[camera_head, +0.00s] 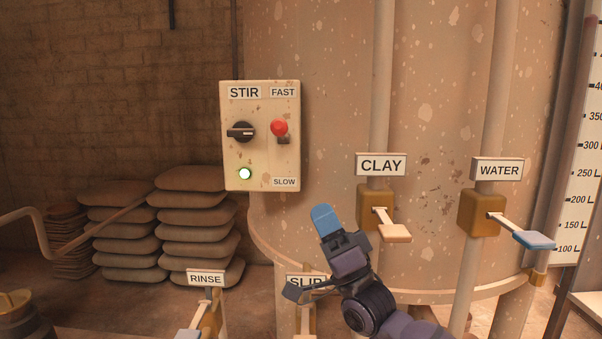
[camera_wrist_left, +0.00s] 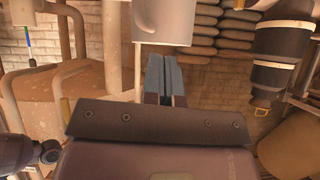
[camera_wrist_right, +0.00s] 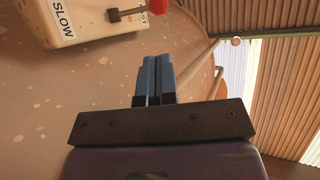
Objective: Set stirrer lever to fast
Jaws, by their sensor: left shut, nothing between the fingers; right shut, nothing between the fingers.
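The stirrer lever (camera_head: 279,128) has a red knob and a dark base on the cream STIR panel (camera_head: 236,160). Its knob sits a little above its base, between the FAST label (camera_head: 283,92) and the SLOW label (camera_head: 284,182), nearer FAST. In the right wrist view the red knob (camera_wrist_right: 158,6) shows at the top edge, on the side away from SLOW. My right gripper (camera_head: 325,218) is shut and empty, below and right of the panel, apart from the lever. My left gripper (camera_wrist_left: 163,78) is shut and empty, outside the head view.
The CLAY valve handle (camera_head: 395,232) and WATER valve handle (camera_head: 534,240) stick out at the right. Stacked sacks (camera_head: 191,222) lie at the left. Space before the panel is clear.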

